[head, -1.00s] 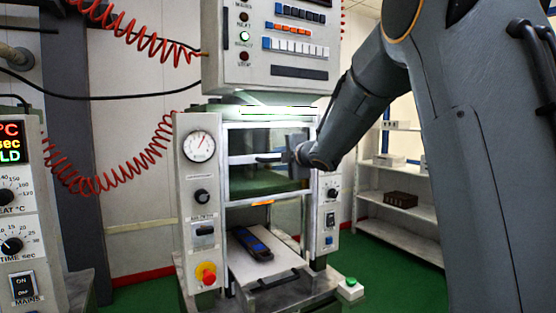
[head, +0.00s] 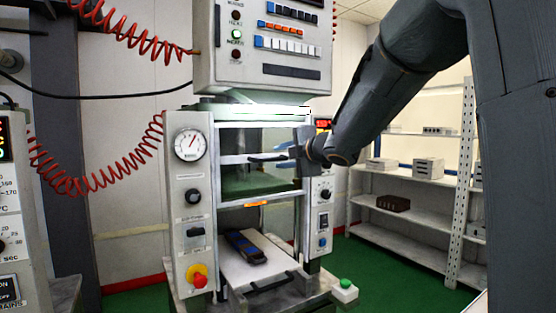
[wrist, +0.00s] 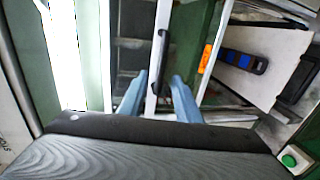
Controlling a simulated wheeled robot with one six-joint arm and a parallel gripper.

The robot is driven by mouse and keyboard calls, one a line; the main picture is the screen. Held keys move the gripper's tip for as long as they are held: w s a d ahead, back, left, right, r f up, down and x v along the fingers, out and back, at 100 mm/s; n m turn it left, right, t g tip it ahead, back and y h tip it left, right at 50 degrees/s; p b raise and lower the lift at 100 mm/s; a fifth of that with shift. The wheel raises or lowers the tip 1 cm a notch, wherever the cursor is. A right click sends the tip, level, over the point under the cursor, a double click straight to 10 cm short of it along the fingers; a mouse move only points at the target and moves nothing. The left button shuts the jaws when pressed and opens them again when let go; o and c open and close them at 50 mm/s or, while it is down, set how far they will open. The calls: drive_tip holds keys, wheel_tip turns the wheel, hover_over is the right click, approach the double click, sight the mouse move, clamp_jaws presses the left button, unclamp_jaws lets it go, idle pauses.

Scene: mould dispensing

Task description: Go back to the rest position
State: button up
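My gripper (head: 291,152) is in front of the press (head: 187,150) at the upper part of its glazed door (head: 258,180). In the wrist view its two blue fingers (wrist: 160,76) are spread apart with nothing held. The black door handle (wrist: 162,50) shows in line with the gap between the fingertips; I cannot tell if they touch it. The handle also shows in the head view (head: 268,158), just left of my gripper. A dark mould with blue parts (head: 246,246) lies on the light plate under the raised door.
A control box (head: 262,50) overhangs the press. A green button box (head: 344,289) stands at the press's lower right. Another machine (head: 15,210) is at the left edge. White shelves (head: 405,178) stand at the back right. Green floor is free at right.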

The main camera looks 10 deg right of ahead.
drive_tip(key=shift+s, duration=0.1)
drive_tip(key=s+d+f+m+g+h+b, duration=0.15)
drive_tip(key=s+f+m, duration=0.25)
drive_tip(key=f, duration=0.5)
drive_tip(key=s+d+f+m+g+h+b, duration=0.1)
drive_tip(key=s+f+m+g+h+b, duration=0.15)
drive_tip(key=f+m, duration=0.45)
drive_tip(key=s+d+f+m+g+h+b, duration=0.15)
drive_tip(key=s+f, duration=0.25)
drive_tip(key=f, duration=0.8)
drive_tip(key=s+a+f+m+g+b, duration=0.1)
drive_tip(key=s+a+f+m+g, duration=0.2)
drive_tip(key=s+f, duration=0.6)
drive_tip(key=s+a+f+m+g+b, duration=0.2)
drive_tip(key=s+f+m+g, duration=0.3)
drive_tip(key=s+f, duration=0.4)
drive_tip(key=s+a+m+y, duration=0.1)
drive_tip(key=s, duration=0.3)
drive_tip(key=shift+s+f, duration=0.15)
drive_tip(key=shift+s, duration=0.2)
drive_tip(key=shift+r, duration=0.25)
drive_tip(key=shift+a, duration=0.1)
